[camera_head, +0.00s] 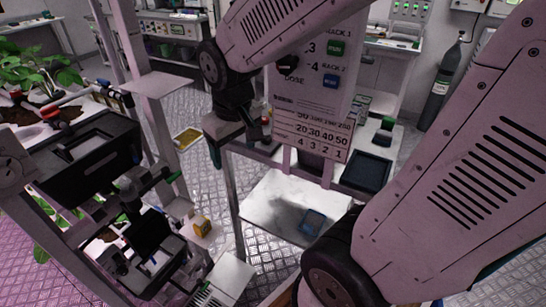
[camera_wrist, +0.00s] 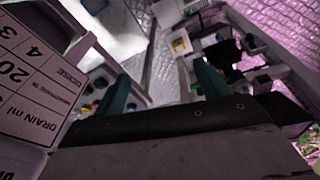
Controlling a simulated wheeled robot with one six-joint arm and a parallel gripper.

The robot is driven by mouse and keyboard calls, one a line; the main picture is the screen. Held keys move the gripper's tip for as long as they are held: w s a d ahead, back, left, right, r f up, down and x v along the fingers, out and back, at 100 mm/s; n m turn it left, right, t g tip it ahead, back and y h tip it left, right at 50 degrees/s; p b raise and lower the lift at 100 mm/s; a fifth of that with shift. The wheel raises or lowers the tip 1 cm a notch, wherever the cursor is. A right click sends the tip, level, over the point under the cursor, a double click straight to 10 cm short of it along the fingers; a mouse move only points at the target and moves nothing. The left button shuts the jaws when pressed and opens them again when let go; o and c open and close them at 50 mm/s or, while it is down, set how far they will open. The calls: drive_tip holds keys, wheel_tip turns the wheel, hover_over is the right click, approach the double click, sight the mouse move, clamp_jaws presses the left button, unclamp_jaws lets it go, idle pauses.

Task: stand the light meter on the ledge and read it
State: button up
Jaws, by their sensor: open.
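My gripper (camera_head: 222,148) hangs beside the printed board, with green fingertips pointing down. In the wrist view my gripper (camera_wrist: 163,88) has its two green fingers wide apart with nothing between them. I cannot identify the light meter for certain. A small yellow block (camera_head: 202,226) sits on a pale surface at lower centre-left, and a small blue-edged device (camera_head: 313,222) lies on a white shelf; either is too small to read. A pale flat ledge (camera_head: 160,84) juts from an upright post, up and left of my gripper, and looks bare.
A printed board (camera_head: 310,85) with dose numbers stands close to my gripper; it also fills the left of the wrist view (camera_wrist: 25,85). Black trays (camera_head: 88,155) and a plant are at left. A white shelf (camera_head: 275,205) is below. A gas cylinder (camera_head: 440,85) stands behind.

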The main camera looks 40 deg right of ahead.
drive_tip(key=s+a+r, duration=0.1)
drive_tip(key=s+r, duration=0.2)
drive_tip(key=s, duration=0.4)
drive_tip(key=s+r, duration=0.3)
drive_tip(key=s, duration=0.4)
drive_tip(key=shift+s+a+r+m+g+y, duration=0.15)
drive_tip(key=shift+a+r+m+g+y, duration=0.15)
drive_tip(key=shift+a+g, duration=0.1)
idle(1.4)
